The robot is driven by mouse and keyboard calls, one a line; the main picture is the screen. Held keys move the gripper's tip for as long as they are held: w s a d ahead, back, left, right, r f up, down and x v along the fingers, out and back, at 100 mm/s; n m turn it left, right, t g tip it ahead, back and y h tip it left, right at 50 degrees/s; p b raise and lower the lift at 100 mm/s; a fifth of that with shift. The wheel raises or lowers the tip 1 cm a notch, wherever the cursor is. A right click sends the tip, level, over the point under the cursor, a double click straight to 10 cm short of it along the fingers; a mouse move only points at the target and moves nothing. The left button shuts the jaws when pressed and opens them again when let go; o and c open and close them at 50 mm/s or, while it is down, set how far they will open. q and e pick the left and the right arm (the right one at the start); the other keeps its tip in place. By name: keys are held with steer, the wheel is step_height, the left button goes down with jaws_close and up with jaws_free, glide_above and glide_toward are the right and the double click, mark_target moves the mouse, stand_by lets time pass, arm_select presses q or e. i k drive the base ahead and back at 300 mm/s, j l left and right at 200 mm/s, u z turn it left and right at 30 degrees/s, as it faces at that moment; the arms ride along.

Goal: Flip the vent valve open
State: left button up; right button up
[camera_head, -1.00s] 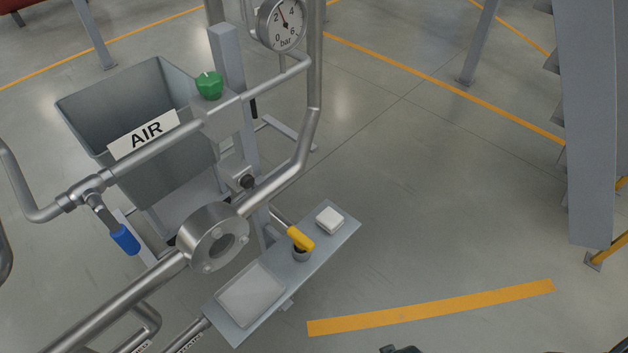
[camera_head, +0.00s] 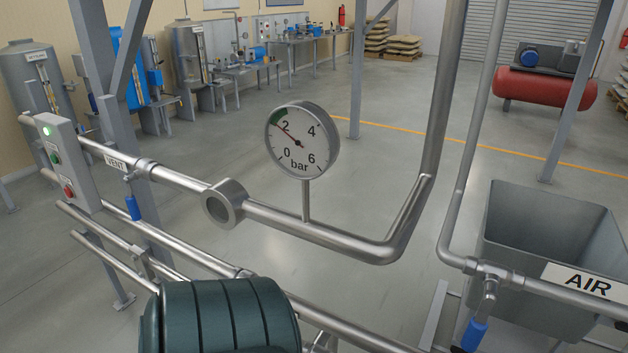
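The vent valve (camera_head: 144,168) sits on a steel pipe at the left, beside a white VENT label (camera_head: 116,163). Its blue handle (camera_head: 133,208) hangs down, across the run of the pipe. Neither of my grippers shows in this view, so their state cannot be seen.
A control box (camera_head: 62,162) with a lit green lamp stands left of the vent valve. A pressure gauge (camera_head: 302,140) rises from the pipe. A dark green ribbed cylinder (camera_head: 220,316) fills the bottom. The AIR valve's blue handle (camera_head: 473,335) and a grey hopper (camera_head: 545,245) are at right.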

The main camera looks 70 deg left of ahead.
mark_target(132, 207)
steer(key=u, duration=0.45)
steer(key=j+u, duration=0.1)
steer(key=u, duration=1.3)
steer(key=i+u, duration=0.1)
steer(key=u, duration=1.3)
steer(key=i, duration=0.05)
